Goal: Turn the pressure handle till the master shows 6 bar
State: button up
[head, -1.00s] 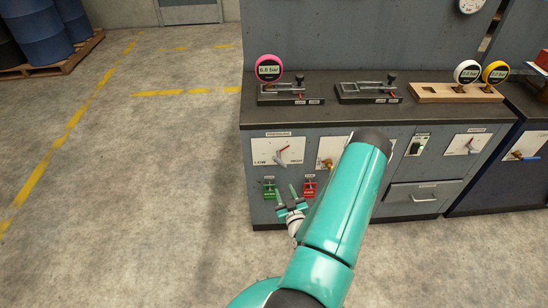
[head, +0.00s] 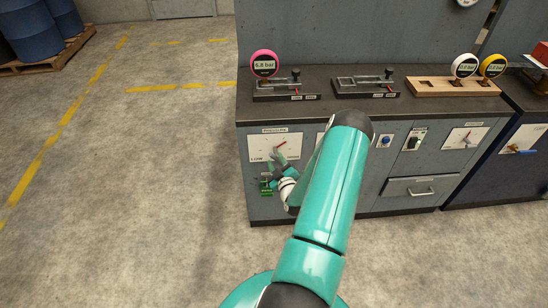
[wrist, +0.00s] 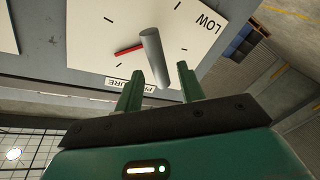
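The pressure dial is a white plate (head: 259,146) marked LOW on the cabinet front; its red pointer (head: 280,148) tilts up and right in the head view. The grey handle (wrist: 152,48) sticks out of the plate in the wrist view. My gripper (head: 277,166) is at the dial's lower edge. Its green fingers (wrist: 160,70) are open, one on each side of the handle's near end, with gaps showing; how deep the handle sits between them is unclear. A pink-rimmed gauge (head: 264,65) on the bench seems to read 6.8 bar, in small digits.
White (head: 465,66) and yellow (head: 493,66) gauges stand in a wooden block (head: 428,87), apparently near 0 bar. My arm hides part of the panel.

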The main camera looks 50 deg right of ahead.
aim_at(273, 158)
jog(key=shift+x, duration=1.45)
grip_shut()
jog(key=shift+w+a+n, duration=0.15)
jog(key=shift+n, duration=0.55)
jog(key=shift+f+n+g, duration=0.15)
jog(key=shift+n+g, duration=0.35)
jog(key=shift+n, duration=0.5)
grip_release()
